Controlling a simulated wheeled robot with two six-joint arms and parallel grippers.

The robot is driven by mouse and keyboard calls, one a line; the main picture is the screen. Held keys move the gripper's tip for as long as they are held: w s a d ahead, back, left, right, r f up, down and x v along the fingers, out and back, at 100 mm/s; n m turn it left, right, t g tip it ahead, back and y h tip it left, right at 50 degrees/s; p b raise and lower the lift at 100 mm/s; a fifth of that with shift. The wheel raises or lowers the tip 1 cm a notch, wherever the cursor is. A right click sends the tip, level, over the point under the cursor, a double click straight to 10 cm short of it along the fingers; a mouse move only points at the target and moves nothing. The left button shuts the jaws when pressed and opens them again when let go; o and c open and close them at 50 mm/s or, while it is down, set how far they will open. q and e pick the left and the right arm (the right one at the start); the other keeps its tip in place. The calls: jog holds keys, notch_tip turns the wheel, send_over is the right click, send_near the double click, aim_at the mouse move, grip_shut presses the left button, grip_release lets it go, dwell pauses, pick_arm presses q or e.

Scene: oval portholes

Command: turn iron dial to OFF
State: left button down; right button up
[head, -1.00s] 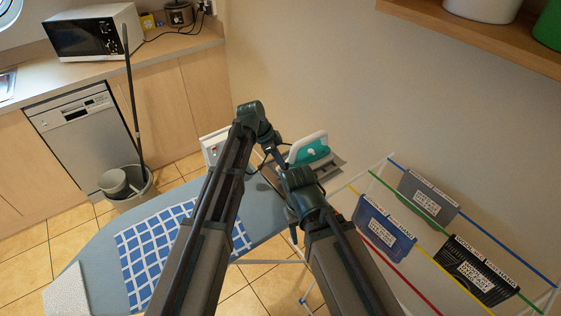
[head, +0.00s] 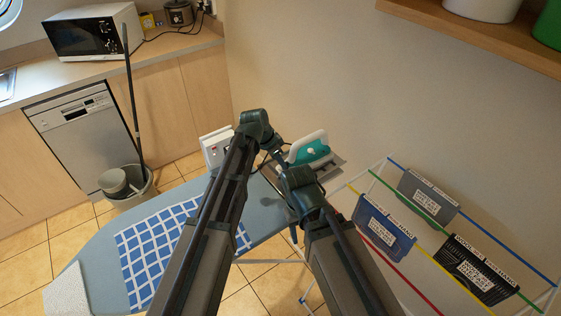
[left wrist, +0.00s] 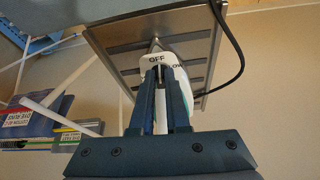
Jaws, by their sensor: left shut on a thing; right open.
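The white and teal iron (head: 311,149) rests on its grey metal stand (head: 328,171) at the far end of the ironing board. In the left wrist view its white dial (left wrist: 152,59) carries the words OFF and LOW. OFF sits directly below a small grey mark, with LOW to its right. My left gripper (left wrist: 161,68) is shut on the dial's knob, and its fingers hide most of it. In the head view my left gripper (head: 284,160) is beside the iron, partly hidden. My right gripper (head: 293,212) is lower, open, and largely hidden by its own arm.
A blue ironing board (head: 100,257) holds a blue checked cloth (head: 155,240). A black cable (left wrist: 232,42) loops beside the stand. A white box (head: 216,146) is behind my left arm.

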pick_arm(q)
jog(key=shift+s+d+n, duration=0.1)
jog(key=shift+s+n, duration=0.1)
jog(key=shift+n, duration=0.3)
jog(key=c, duration=1)
grip_release()
jog(key=shift+o, duration=0.5)
jog(key=shift+w+f, duration=0.1)
jog(key=shift+w, duration=0.05)
jog(key=p+v, duration=1.2)
jog(key=v, duration=0.2)
jog(key=shift+d+p, duration=0.3)
jog(key=shift+p, duration=0.1)
